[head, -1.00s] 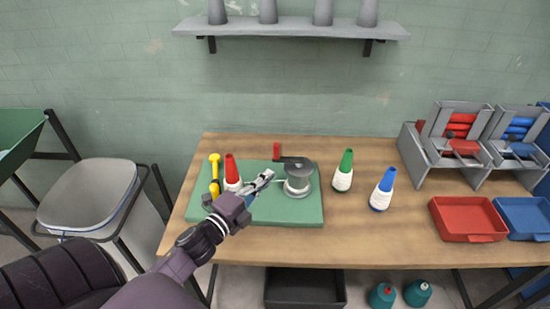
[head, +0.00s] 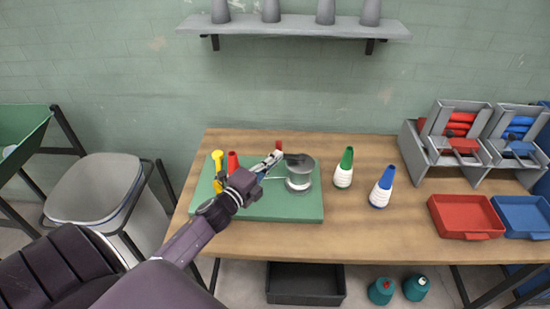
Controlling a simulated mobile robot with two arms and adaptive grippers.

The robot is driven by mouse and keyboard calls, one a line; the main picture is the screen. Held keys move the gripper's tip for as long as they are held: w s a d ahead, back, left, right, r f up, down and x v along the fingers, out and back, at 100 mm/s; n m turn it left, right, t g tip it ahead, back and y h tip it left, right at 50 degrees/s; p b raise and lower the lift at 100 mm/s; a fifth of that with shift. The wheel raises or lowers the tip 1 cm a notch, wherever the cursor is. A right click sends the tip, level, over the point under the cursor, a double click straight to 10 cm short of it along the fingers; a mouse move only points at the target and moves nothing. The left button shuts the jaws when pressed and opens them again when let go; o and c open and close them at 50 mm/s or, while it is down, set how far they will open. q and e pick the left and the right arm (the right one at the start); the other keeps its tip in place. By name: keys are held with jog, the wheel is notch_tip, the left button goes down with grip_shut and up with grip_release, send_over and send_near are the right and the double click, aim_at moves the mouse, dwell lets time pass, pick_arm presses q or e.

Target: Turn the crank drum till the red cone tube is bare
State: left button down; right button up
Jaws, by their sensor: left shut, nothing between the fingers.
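The grey crank drum (head: 300,172) stands on the right part of a green board (head: 290,212), with pale thread on its lower part. Its red handle knob (head: 278,146) points to the back left. The red cone tube (head: 232,162) stands left of the drum; only its red upper part shows, and my left arm hides its lower part, so I cannot see how much thread is on it. My left gripper (head: 276,157) is shut and empty, with its tips just left of the drum's top, close to the crank handle; I cannot tell whether they touch. My right gripper is not in view.
A yellow post (head: 217,172) stands at the board's left. Green-tipped (head: 343,168) and blue-tipped (head: 382,187) cones of white thread stand right of the board. Red (head: 467,216) and blue (head: 525,217) trays and a grey rack (head: 450,150) fill the right end. The front table strip is clear.

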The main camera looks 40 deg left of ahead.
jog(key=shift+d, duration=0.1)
pick_arm(q)
jog(key=shift+w+a+m+h, duration=0.15)
jog(key=shift+a+m+h, duration=0.15)
jog(key=shift+h, duration=0.2)
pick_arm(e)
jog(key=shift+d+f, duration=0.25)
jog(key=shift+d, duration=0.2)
pick_arm(q)
jog(key=shift+w+a+m+h+b, duration=0.1)
jog(key=shift+m+h+b, duration=0.2)
jog(key=shift+b, duration=0.05)
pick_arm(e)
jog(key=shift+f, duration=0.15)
pick_arm(q)
jog(key=shift+h, duration=0.3)
jog(key=shift+w+a+b, duration=0.75)
jog(key=shift+w, duration=0.25)
jog(key=shift+w+a+b, duration=0.7)
jog(key=shift+w+b, duration=0.05)
jog(key=shift+w, duration=0.2)
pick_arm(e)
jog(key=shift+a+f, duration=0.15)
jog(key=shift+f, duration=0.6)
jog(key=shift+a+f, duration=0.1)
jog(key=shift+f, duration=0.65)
pick_arm(q)
jog(key=shift+w, duration=0.1)
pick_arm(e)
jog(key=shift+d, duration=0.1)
